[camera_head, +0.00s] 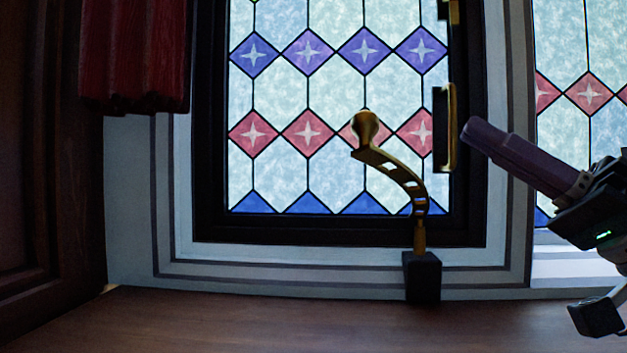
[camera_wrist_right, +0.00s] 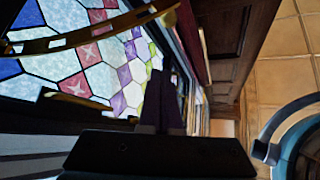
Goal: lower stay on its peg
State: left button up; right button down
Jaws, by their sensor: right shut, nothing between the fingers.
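The window stay (camera_head: 404,177) is a curved brass bar with holes and a round knob at its upper end. It is raised, slanting up and left from a short post on a black block (camera_head: 422,278) at the foot of the window frame. It also crosses the upper left of the right wrist view (camera_wrist_right: 82,40). I cannot make out a separate peg. My right gripper (camera_head: 468,130) is shut and empty, pointing left, in front of the window frame's right side, up and right of the stay and apart from it. My left gripper is not in view.
The stained-glass window (camera_head: 308,100) has a dark frame with a brass handle plate (camera_head: 447,128) by my right fingertips. A red curtain (camera_head: 135,60) hangs at the upper left. The wooden surface (camera_head: 250,320) below is clear. A tiled floor (camera_wrist_right: 290,50) shows in the wrist view.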

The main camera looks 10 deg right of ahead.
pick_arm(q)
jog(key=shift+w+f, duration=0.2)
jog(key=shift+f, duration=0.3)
pick_arm(e)
jog(key=shift+d+n+g+y, duration=0.15)
jog(key=shift+n+g+y, duration=0.35)
jog(key=shift+y, duration=0.2)
jog(key=shift+r, duration=0.1)
notch_tip(320, 180, up, 6)
jog(key=p, duration=0.5)
send_over(397, 177)
jog(key=s, duration=0.1)
jog(key=shift+s+d+r, duration=0.15)
jog(key=shift+s+d, duration=0.05)
jog(key=shift+d, duration=0.05)
pick_arm(q)
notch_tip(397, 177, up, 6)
jog(key=shift+p, duration=0.45)
pick_arm(e)
jog(key=f, duration=0.1)
jog(key=a+f, duration=0.1)
jog(key=s+a+f, duration=0.1)
jog(key=f, duration=0.1)
jog(key=shift+s, duration=0.1)
